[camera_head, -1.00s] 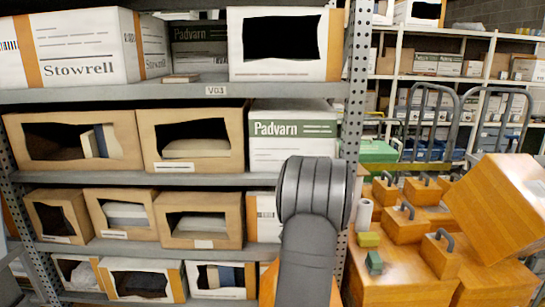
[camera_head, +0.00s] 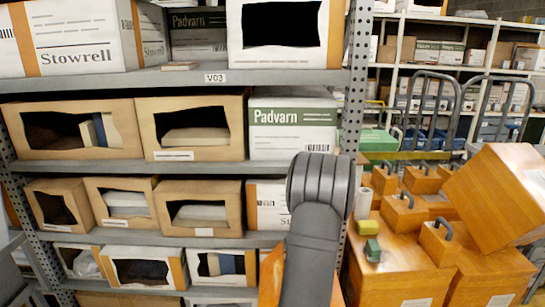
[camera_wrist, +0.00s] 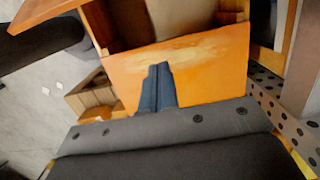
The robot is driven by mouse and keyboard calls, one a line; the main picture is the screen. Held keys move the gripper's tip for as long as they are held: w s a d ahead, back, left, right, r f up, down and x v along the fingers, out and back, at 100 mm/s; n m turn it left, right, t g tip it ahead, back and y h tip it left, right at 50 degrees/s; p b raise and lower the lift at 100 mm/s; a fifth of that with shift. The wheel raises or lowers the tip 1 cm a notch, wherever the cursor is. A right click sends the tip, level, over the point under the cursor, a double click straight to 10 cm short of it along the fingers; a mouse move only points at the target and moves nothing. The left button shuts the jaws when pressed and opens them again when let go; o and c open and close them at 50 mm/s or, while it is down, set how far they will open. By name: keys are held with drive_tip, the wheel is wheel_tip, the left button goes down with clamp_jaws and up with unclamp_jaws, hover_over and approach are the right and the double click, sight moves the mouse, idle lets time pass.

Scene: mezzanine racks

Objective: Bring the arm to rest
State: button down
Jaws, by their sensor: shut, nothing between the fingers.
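My gripper (camera_wrist: 159,70) shows in the wrist view. Its two blue-grey fingers lie together, shut, with nothing between them. They point toward an orange wooden surface (camera_wrist: 210,65); I cannot tell whether they touch it. In the head view my dark grey arm rises from the bottom centre and bends at a rounded joint in front of the rack. The gripper itself does not show in the head view.
A metal rack (camera_head: 200,168) with cartons fills the left and centre. Its perforated post (camera_head: 354,90) stands just behind my arm. Orange wooden boxes (camera_head: 400,275) with handles crowd the right; one large box (camera_head: 500,190) is tilted. Hand trucks (camera_head: 430,105) stand behind.

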wheel_tip(320, 180, up, 9)
drive_tip(key=d, duration=0.1)
drive_tip(key=w+a+f+h, duration=0.1)
drive_tip(key=a+f+h, duration=0.2)
drive_tip(key=a+h, duration=0.3)
drive_tip(key=shift+w+a+f+h, duration=0.25)
drive_tip(key=shift+a+h, duration=0.05)
drive_tip(key=shift+h, duration=0.6)
